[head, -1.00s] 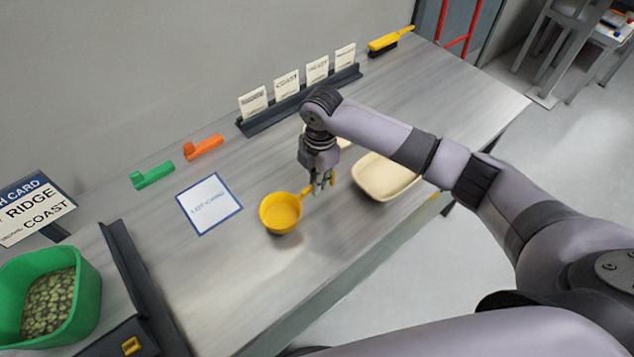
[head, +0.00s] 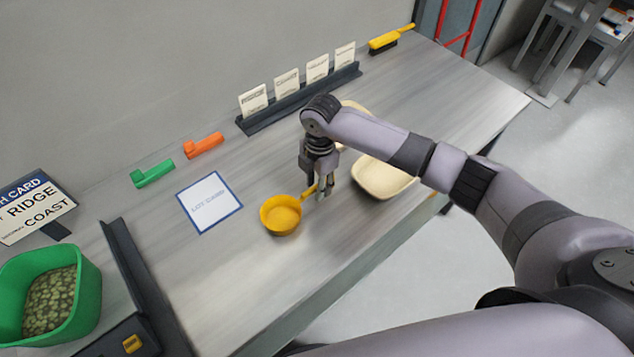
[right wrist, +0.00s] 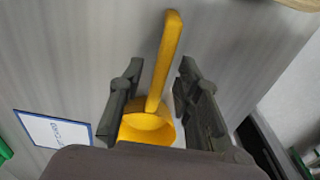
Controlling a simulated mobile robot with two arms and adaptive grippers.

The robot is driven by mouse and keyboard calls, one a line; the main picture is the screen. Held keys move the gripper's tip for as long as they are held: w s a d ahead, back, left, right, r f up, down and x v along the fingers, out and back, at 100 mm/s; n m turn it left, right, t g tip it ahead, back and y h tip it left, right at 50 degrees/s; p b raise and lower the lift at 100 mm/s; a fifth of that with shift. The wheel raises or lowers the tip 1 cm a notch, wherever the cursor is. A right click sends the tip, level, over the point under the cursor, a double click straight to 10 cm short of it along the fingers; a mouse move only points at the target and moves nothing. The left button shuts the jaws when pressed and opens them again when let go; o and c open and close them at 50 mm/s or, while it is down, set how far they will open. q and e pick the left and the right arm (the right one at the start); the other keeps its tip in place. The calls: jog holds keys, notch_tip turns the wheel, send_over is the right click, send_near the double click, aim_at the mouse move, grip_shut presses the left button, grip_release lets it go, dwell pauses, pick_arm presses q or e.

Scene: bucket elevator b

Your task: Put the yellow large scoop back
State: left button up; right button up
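The yellow scoop (head: 281,216) rests on the grey metal table, its cup toward the front left and its handle pointing back right. In the right wrist view the scoop handle (right wrist: 166,58) runs between the two fingers, with a gap on each side, and the cup lies partly hidden behind the gripper body. My right gripper (head: 325,191) is open, low over the handle; it also shows in the right wrist view (right wrist: 160,100). My left gripper is not in view.
A cream tray (head: 385,180) stands right of the gripper. A blue-edged card (head: 209,202) lies left of the scoop. Green (head: 152,174) and orange (head: 204,145) scoops lie along the wall, near a card rack (head: 300,98). A green bin (head: 88,290) stands front left.

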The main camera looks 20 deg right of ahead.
notch_tip(320, 180, up, 12)
jog(key=b, duration=0.2)
jog(key=shift+w+d, duration=0.2)
jog(key=shift+d, duration=0.1)
jog(key=shift+s, duration=0.1)
dwell(0.5)
